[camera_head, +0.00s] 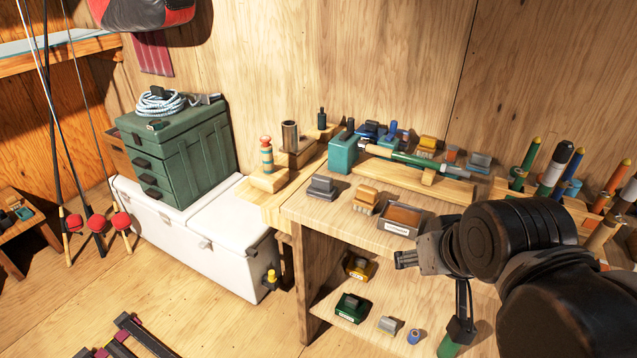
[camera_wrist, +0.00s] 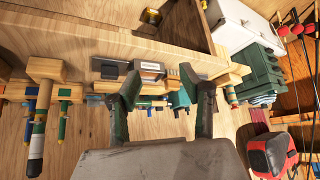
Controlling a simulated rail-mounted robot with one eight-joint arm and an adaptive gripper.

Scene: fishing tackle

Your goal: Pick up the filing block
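No block is clearly marked as the filing block.
A teal box (camera_head: 342,156) and a long green-handled tool on a wooden board (camera_head: 410,187) lie behind. Upright handles in a rack (camera_head: 550,165) crowd the right. A lower shelf (camera_head: 340,299) holds small items.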

